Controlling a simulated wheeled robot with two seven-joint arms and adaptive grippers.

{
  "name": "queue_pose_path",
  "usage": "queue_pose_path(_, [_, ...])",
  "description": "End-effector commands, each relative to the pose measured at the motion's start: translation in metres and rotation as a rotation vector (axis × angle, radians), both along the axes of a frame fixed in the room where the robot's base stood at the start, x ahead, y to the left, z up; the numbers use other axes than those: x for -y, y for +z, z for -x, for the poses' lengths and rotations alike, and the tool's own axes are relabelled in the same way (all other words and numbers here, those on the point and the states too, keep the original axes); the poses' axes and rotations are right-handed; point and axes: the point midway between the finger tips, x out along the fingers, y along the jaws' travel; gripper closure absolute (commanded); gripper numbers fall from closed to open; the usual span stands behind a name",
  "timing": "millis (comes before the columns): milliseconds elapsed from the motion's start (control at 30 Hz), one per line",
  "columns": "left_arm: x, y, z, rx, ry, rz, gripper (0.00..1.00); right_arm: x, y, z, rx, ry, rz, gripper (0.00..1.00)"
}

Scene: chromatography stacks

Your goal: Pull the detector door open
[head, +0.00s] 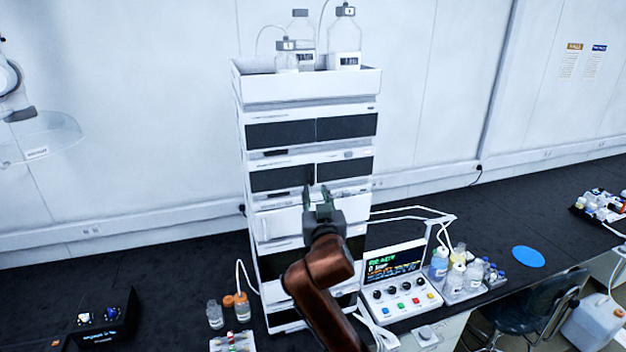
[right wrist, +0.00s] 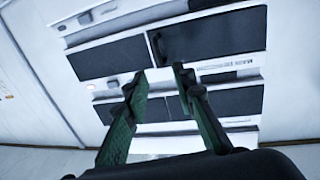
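The tall white chromatography stack (head: 252,180) stands on the black bench, with dark front panels in its upper modules. Dark panels (right wrist: 213,40) show beyond the tips. I cannot tell whether a fingertip touches the stack. My left gripper is out of view.
Bottles (head: 344,42) stand in the tray on top of the stack. A control box (head: 400,285) and a tray of bottles (head: 462,290) are to its right. Small bottles (head: 242,308) stand at its lower left. The bench at far left has free room.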

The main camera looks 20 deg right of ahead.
Motion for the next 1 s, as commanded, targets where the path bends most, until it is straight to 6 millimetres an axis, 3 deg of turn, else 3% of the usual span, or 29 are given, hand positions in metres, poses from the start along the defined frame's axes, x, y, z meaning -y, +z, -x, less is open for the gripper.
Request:
queue_pose_path(500, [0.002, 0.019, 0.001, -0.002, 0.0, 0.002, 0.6, 0.011, 0.001, -0.068, -0.001, -0.001, 0.003, 0.76])
queue_pose_path(867, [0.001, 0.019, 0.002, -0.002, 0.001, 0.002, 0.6, 0.012, 0.0, -0.073, 0.0, 0.001, 0.001, 0.76])
queue_pose_path(1000, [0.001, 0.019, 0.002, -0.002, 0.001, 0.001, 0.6, 0.012, 0.0, -0.073, 0.0, 0.0, 0.001, 0.85])
